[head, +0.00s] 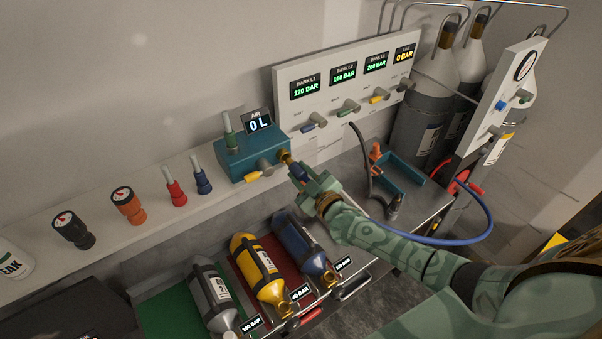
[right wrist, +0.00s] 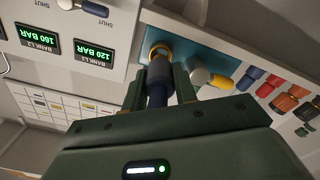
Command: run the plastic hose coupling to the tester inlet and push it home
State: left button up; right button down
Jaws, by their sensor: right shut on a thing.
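The tester is a teal box (head: 250,158) on the bench, with a display reading 0 L. Its brass inlet (head: 285,157) points right, and it shows as a gold ring in the right wrist view (right wrist: 160,48). My right gripper (head: 308,180) is shut on the dark blue hose coupling (right wrist: 158,82), just outside the inlet. The coupling is lined up with the inlet and its tip is at the ring; I cannot tell how deep it sits. A blue hose (head: 470,236) loops out beyond my right arm. My left gripper is not in view.
A yellow-tipped valve lever (head: 254,176) sits close by on the tester. The gauge panel (head: 345,85) stands behind. Cylinders in blue, yellow (head: 258,265) and grey lie in front.

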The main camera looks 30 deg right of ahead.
aim_at(294, 167)
jog(key=shift+w+a+b, duration=0.15)
jog(key=shift+w+b, duration=0.15)
jog(key=shift+w, duration=0.5)
jog(key=shift+w+a+b, duration=0.1)
jog(key=shift+w+b, duration=0.2)
jog(key=shift+w, duration=0.5)
jog(key=c, duration=1)
grip_release()
jog(key=s, duration=0.5)
jog(key=s+d, duration=0.1)
jog(key=s, duration=0.4)
jog(key=s+d+p, duration=0.1)
jog(key=s, duration=0.5)
jog(key=shift+s+d, duration=0.1)
